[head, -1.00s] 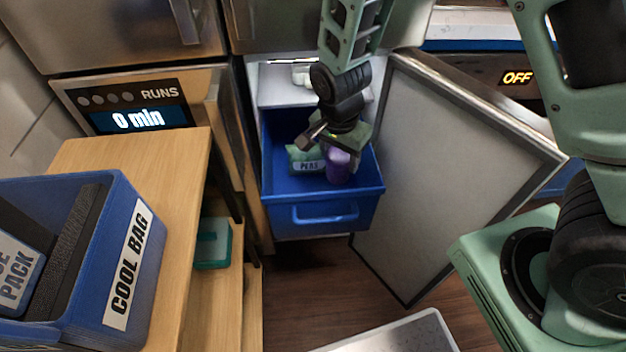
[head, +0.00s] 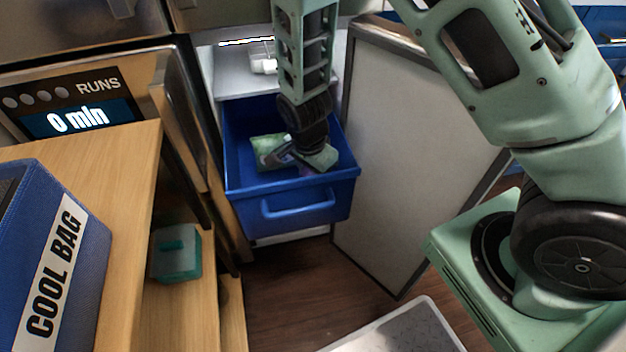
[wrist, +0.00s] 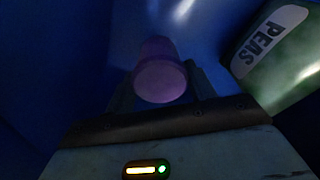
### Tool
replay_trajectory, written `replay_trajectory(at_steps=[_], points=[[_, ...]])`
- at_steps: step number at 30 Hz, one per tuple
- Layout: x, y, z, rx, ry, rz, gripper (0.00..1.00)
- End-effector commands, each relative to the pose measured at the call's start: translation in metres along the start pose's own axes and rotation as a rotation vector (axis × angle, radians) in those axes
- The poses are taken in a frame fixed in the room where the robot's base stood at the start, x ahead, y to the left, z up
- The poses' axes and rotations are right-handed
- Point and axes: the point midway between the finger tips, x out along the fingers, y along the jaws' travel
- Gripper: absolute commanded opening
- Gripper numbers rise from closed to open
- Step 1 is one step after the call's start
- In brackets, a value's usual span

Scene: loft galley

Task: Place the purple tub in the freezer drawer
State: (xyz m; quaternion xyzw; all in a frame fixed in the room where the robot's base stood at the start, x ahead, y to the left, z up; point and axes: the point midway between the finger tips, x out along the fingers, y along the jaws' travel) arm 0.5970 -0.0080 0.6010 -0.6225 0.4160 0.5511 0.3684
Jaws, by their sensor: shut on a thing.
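The purple tub (wrist: 160,75) is between the fingers of my gripper (wrist: 160,92) in the wrist view, with the blue drawer interior around it. My gripper is shut on the tub. In the head view my gripper (head: 300,165) is down inside the open blue freezer drawer (head: 300,205), and it hides nearly all of the tub. A green bag of peas (head: 266,150) lies in the drawer to the left of my gripper. It also shows at the right of the wrist view (wrist: 280,50). I cannot tell whether the tub touches the drawer floor.
The freezer door (head: 410,130) stands open to the right of the drawer. A wooden counter (head: 120,190) with a blue cool bag (head: 75,285) is at the left. A teal box (head: 176,255) sits on a lower shelf.

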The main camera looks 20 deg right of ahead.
Motion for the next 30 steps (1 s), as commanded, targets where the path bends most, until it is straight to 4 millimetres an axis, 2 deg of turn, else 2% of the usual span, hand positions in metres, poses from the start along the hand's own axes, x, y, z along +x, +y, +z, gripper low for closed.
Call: replay_trajectory(at_steps=[1, 4, 15, 16, 18, 26, 30], points=[[0.011, 0.001, 0.001, 0.000, 0.000, 0.004, 0.26], [0.021, 0.000, 0.003, -0.001, 0.000, 0.001, 0.26], [0.025, 0.000, 0.003, -0.001, 0.000, 0.000, 0.26], [0.025, 0.000, 0.003, -0.001, 0.000, 0.001, 0.57], [0.024, 0.000, 0.003, -0.001, 0.000, 0.000, 0.76], [0.024, 0.000, 0.003, -0.001, 0.000, 0.000, 0.76], [0.015, 0.000, 0.003, -0.001, 0.000, -0.002, 0.76]])
